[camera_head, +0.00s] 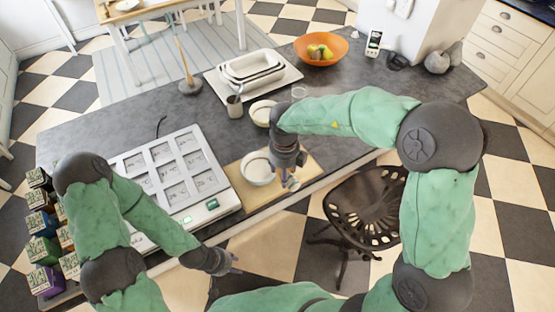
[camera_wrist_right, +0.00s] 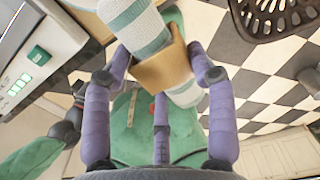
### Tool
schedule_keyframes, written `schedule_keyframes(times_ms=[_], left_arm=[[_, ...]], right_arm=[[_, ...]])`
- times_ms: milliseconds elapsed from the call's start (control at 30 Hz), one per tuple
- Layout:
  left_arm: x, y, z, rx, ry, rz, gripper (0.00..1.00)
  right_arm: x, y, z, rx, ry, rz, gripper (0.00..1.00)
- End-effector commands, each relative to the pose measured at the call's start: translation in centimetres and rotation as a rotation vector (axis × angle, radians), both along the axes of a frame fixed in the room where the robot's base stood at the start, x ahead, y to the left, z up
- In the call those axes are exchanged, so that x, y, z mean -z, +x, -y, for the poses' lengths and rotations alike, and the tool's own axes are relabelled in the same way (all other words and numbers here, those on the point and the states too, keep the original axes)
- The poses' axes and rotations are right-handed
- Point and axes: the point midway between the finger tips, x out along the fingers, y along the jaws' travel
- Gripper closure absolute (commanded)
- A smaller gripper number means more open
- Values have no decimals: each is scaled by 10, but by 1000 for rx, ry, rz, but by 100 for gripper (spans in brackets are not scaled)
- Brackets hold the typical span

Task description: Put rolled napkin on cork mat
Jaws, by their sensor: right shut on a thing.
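The rolled napkin (camera_wrist_right: 140,28) is white with green stripes and has a tan ring around it. In the right wrist view it lies slanted between the purple fingers of my right gripper (camera_wrist_right: 163,66), which is shut on it. In the head view my right gripper (camera_head: 288,178) is over the front edge of a flat tan mat (camera_head: 308,166), which looks like the cork mat. The napkin is mostly hidden there by the gripper. My left gripper (camera_head: 228,262) is open and empty in front of the counter, apart from the mat.
A white bowl (camera_head: 256,168) stands on the tan mat, left of my right gripper. A white panel with square compartments (camera_head: 165,168) lies to the left. A second bowl (camera_head: 262,112) and a metal cup (camera_head: 234,106) stand behind. A dark metal stool (camera_head: 368,208) stands in front of the counter.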

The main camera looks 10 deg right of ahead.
Motion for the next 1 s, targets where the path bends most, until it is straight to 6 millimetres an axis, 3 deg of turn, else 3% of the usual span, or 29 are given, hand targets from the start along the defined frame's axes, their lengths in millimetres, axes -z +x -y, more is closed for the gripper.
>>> schedule_keyframes(times_ms=[367, 500, 700, 1000], left_arm=[[15, 0, 0, 0, 0, 0, 60], [20, 0, 0, 0, 0, 0, 60], [25, 0, 0, 0, 0, 0, 60], [29, 0, 0, 0, 0, 0, 60]], right_arm=[[39, 74, 27, 1, -1, -2, 75], [63, 92, 33, -1, 0, -4, 75], [83, 110, 39, -2, 0, -1, 75], [102, 122, 43, -2, 0, -2, 75]])
